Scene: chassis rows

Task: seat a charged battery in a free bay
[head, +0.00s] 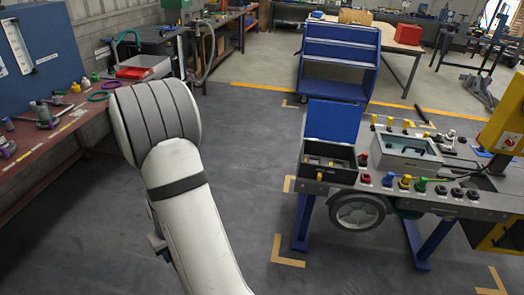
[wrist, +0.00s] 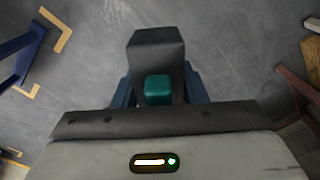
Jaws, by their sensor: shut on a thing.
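My gripper (wrist: 157,98) shows in the wrist view, its blue jaw parts on either side of a dark grey block (wrist: 155,50) with a teal piece on its near side. It is shut on this block, which I take to be the battery. The block is over the bare floor, and its lower end is hidden. In the head view my arm covers most of the gripper. On the right workbench stand a grey open-topped housing (head: 408,166) and a black box (head: 325,180) with a raised blue lid. I cannot make out which recess is a free bay.
The workbench (head: 440,205) on the right carries several coloured connectors along its front edge. A blue cart (head: 338,68) stands behind it. A brown bench (head: 65,150) with tools runs along the left wall. The grey floor (head: 245,180) between the benches is clear.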

